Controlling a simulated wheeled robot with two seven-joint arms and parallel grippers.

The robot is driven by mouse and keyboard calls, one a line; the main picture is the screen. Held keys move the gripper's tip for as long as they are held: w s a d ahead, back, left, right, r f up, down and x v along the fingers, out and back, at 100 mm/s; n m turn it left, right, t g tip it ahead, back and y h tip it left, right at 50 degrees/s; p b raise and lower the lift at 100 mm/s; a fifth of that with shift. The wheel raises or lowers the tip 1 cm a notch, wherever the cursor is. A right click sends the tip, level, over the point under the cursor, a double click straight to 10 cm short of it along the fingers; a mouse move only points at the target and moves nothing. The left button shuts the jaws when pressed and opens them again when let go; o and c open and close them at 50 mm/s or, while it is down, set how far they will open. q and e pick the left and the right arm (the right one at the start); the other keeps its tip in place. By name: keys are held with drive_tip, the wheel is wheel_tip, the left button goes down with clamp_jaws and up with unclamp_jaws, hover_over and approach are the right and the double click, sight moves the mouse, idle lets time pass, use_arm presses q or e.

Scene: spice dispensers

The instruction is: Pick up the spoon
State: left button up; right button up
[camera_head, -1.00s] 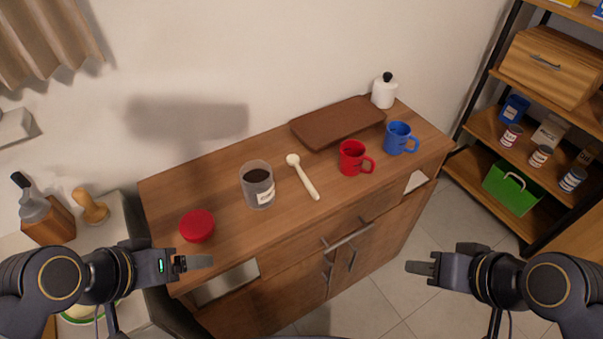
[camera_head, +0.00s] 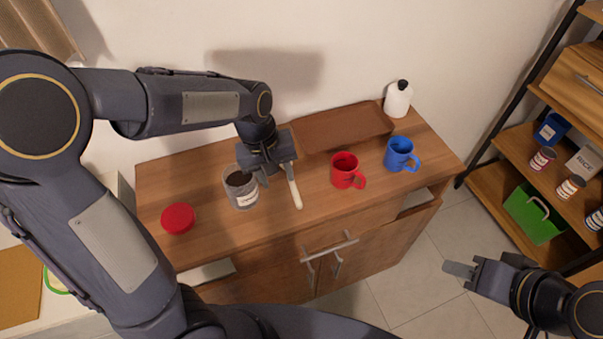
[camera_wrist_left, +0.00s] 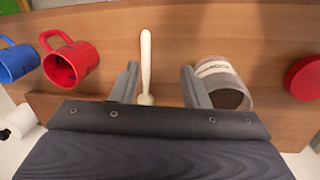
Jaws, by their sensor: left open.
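A cream spoon (camera_head: 296,193) lies on the wooden cabinet top between the jar and the red mug; my left gripper hides its bowl end in the head view. My left gripper (camera_head: 276,176) is open above the spoon. In the left wrist view the spoon (camera_wrist_left: 146,60) shows between the two fingers of the left gripper (camera_wrist_left: 160,70), closer to the left-hand finger in the picture. I cannot tell how high the fingertips are above it. My right gripper (camera_head: 458,270) hangs in front of the cabinet at the lower right, away from the spoon.
A clear jar with dark contents (camera_head: 241,188) stands close to the left gripper. A red lid (camera_head: 178,218) lies further left. A red mug (camera_head: 346,170), a blue mug (camera_head: 401,155), a brown tray (camera_head: 345,128) and a white bottle (camera_head: 398,99) are to the right.

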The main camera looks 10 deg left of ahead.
sight(296, 193)
use_arm(q)
drive_tip(key=w+d+f+y, duration=0.1)
drive_tip(key=w+d+f+y+p, duration=0.1)
drive_tip(key=w+f, duration=0.1)
drive_tip(key=shift+w+d+n, duration=0.3)
drive_tip(key=shift+d, duration=0.1)
drive_tip(key=f, duration=0.5)
drive_tip(key=f+p, duration=0.1)
drive_tip(key=f, duration=0.2)
drive_tip(key=shift+w+d, duration=0.15)
drive_tip(key=shift+w, duration=0.2)
clamp_jaws()
